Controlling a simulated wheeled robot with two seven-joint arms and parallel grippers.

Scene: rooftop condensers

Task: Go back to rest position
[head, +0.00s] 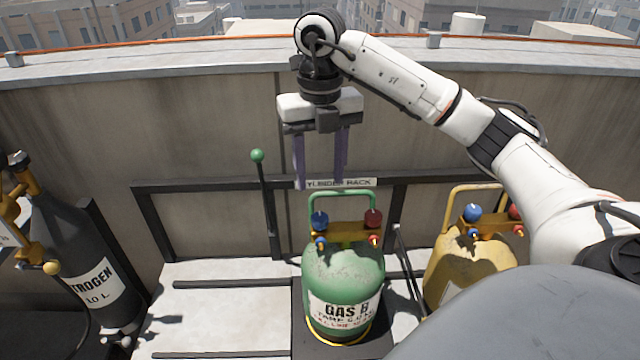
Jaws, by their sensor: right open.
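My right gripper (320,172) hangs from the white arm that comes in from the right. Its two purple-grey fingers point down and stand apart, with nothing between them. It is above and slightly left of the handle of a green gas cylinder (343,272) labelled GAS B, which stands upright on a dark base. I cannot tell from this view whether the fingertips are in front of or behind the handle, but they show above it. My left gripper is not in view.
A yellow cylinder (466,262) stands to the right, partly behind my arm. A dark nitrogen cylinder (78,268) is at the left. A lever with a green knob (257,155) rises left of the green cylinder. A dark rack rail and a parapet wall (150,125) stand behind.

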